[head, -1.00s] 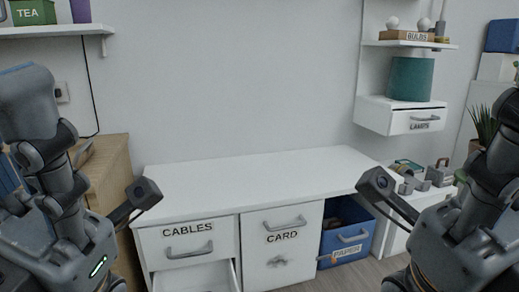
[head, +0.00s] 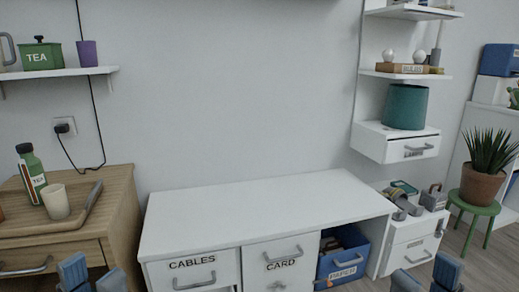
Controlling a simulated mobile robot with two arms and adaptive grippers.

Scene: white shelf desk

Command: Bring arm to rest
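My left gripper (head: 92,277) shows at the bottom left edge, in front of the wooden cabinet. Its two blue-grey fingertips stand apart with nothing seen between them. My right gripper (head: 427,278) shows at the bottom right edge, in front of the small white cabinet. Its two fingertips are also apart and nothing shows between them. The rest of both arms is below the picture. The white desk (head: 255,212) between them has a bare top.
The desk has CABLES (head: 193,274) and CARD (head: 280,266) fronts and a blue PAPER bin (head: 342,257). A bottle (head: 32,172) and cup (head: 55,201) stand on the wooden cabinet (head: 128,200) at left. A potted plant (head: 484,160) stands on a green stool (head: 474,207) at right.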

